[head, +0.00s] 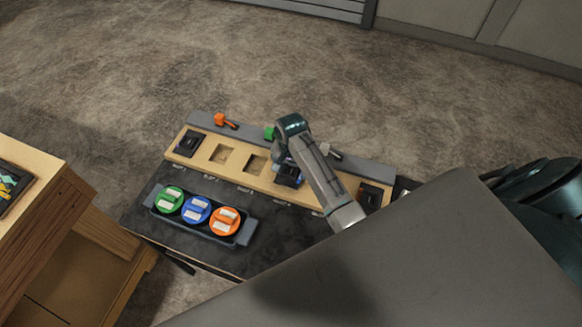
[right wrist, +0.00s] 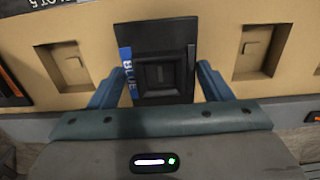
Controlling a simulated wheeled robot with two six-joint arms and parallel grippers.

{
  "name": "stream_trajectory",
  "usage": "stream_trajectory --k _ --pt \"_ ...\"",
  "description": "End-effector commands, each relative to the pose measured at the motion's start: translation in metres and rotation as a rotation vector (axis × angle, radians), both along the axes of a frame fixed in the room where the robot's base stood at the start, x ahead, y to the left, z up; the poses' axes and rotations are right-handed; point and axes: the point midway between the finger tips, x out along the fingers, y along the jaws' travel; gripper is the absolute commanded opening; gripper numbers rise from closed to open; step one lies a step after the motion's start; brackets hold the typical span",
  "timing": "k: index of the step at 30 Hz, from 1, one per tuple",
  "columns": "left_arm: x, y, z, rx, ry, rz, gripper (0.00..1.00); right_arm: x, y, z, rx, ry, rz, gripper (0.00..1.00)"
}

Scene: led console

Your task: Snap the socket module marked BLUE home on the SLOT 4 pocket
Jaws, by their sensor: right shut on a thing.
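The black socket module (right wrist: 165,50) carries a blue strip marked BLUE on its left side in the right wrist view. My right gripper (right wrist: 160,76) is shut on it, one finger on each side. In the head view the module (head: 287,179) is at the tan board (head: 238,178), fourth position from the left, partly hidden by my right gripper (head: 284,163). It covers the pocket beneath, whose label is hidden; the neighbouring pocket (right wrist: 68,72) sits by a SLOT 5 label. I cannot tell whether the module is fully seated. My left gripper is out of view.
Empty pockets (head: 221,154) lie left of the module. Dark modules sit at the board's left end (head: 190,143) and right end (head: 371,195). A tray (head: 245,235) with green, blue and orange round pieces stands in front. An orange part (head: 220,119) lies behind the board.

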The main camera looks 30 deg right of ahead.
Motion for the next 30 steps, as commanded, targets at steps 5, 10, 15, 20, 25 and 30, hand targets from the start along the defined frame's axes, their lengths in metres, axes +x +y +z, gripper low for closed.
stream_trajectory --k 5,10,15,20,25,30 --pt "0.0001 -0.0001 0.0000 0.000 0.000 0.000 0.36 0.0003 0.0000 0.0002 0.000 -0.001 0.000 0.49" --pt "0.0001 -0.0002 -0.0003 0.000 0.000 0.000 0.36 0.0004 0.0000 -0.0013 0.000 -0.001 0.000 0.49" --pt "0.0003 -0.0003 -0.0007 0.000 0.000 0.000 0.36 0.0004 0.0000 -0.0033 0.000 -0.001 0.000 0.49" --pt "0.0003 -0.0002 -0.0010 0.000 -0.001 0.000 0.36 0.0004 0.0001 -0.0053 0.000 -0.001 0.000 0.49" --pt "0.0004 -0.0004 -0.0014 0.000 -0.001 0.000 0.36 0.0003 0.0000 -0.0074 0.000 0.000 0.000 0.49" --pt "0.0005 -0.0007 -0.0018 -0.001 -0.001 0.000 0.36 0.0001 0.0000 -0.0096 0.000 0.000 0.000 0.49"
